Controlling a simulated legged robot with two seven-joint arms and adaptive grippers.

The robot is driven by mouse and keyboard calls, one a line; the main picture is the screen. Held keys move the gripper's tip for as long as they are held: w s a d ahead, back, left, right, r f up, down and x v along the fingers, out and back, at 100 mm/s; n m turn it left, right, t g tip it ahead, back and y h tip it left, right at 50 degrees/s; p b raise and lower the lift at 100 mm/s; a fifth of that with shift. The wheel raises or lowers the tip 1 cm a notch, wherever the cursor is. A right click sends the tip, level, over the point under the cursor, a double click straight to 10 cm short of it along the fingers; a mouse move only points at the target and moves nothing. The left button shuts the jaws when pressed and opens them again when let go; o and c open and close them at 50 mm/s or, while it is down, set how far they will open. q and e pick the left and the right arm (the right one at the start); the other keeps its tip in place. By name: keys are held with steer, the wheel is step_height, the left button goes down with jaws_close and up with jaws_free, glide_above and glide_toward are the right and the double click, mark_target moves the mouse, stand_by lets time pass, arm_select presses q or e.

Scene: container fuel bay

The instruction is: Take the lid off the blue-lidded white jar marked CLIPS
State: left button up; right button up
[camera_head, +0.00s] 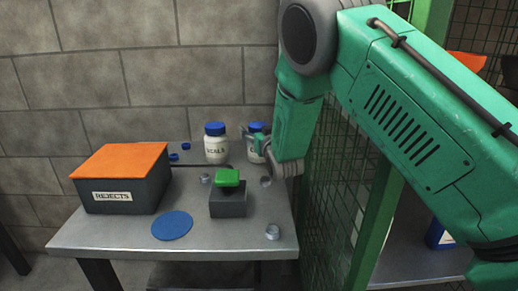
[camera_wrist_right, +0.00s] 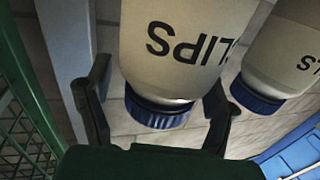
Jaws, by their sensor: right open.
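The CLIPS jar (camera_head: 257,149) is white with a blue lid and stands at the back right of the metal table, partly hidden by my right gripper. In the right wrist view the jar (camera_wrist_right: 185,45) appears upside down, with its lettering partly cut off and its blue lid (camera_wrist_right: 158,113) on. My right gripper (camera_wrist_right: 160,88) is open, its two fingers on either side of the jar near the lid. Gaps show between the fingers and the lid. It also shows at the jar in the head view (camera_head: 258,143). My left gripper is not in view.
A second blue-lidded white jar (camera_head: 216,149) stands just left of the CLIPS jar. A green block (camera_head: 228,177) rests on a grey block (camera_head: 228,204). An orange-topped REJECTS box (camera_head: 125,190), a blue disc (camera_head: 172,225) and a green mesh fence (camera_head: 330,190) are nearby.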

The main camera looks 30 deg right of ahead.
steer(key=shift+a+r, duration=0.1)
steer(key=shift+a, duration=0.15)
steer(key=c, duration=1.3)
jaws_close()
steer(key=shift+d, duration=0.2)
steer(key=shift+r, duration=0.1)
